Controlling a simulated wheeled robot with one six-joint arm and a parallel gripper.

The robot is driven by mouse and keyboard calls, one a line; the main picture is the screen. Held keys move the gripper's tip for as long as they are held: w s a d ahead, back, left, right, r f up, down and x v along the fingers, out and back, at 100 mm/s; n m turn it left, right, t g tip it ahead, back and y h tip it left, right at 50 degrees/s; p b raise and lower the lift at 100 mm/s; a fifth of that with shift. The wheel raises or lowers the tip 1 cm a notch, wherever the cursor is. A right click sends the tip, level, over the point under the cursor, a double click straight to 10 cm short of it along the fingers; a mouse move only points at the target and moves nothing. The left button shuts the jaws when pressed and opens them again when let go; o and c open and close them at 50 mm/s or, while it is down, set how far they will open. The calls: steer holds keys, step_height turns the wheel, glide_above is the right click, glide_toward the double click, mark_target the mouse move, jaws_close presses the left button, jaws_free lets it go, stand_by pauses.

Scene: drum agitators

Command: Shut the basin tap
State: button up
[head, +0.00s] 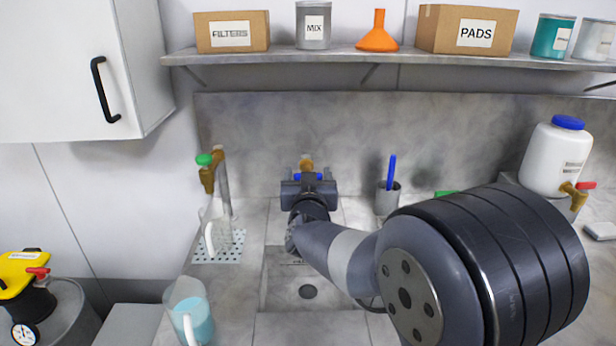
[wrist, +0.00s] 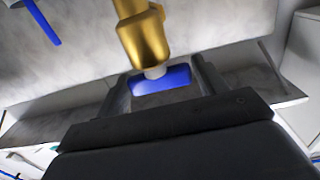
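The basin tap (head: 307,164) is brass and stands at the back of the sink, against the grey splashback. Its blue handle (wrist: 160,80) shows in the wrist view under the brass body (wrist: 145,38). My gripper (head: 308,178) is at the tap, over the back of the basin (head: 285,290). In the wrist view its two fingers (wrist: 161,88) stand apart, one on each side of the blue handle, with small gaps visible. My gripper hides most of the tap in the head view, including its outlet. I cannot see whether water runs.
A second brass tap with a green knob (head: 204,160) stands left, above a jug (head: 216,232). A jug of blue liquid (head: 190,312) is at the front left. A cup (head: 387,199) with a blue-handled tool stands right. A white drum (head: 556,158) is farther right. A shelf (head: 390,56) runs above.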

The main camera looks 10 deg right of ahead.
steer(key=shift+o, duration=1.2)
steer(key=shift+f, duration=0.1)
steer(key=v, duration=1)
steer(key=shift+s, duration=0.4)
steer(key=shift+w+a, duration=0.1)
steer(key=x, duration=1)
steer(key=shift+w, duration=0.25)
steer(key=shift+w+f, duration=0.15)
steer(key=shift+y+b, duration=0.3)
steer(key=shift+b, duration=0.1)
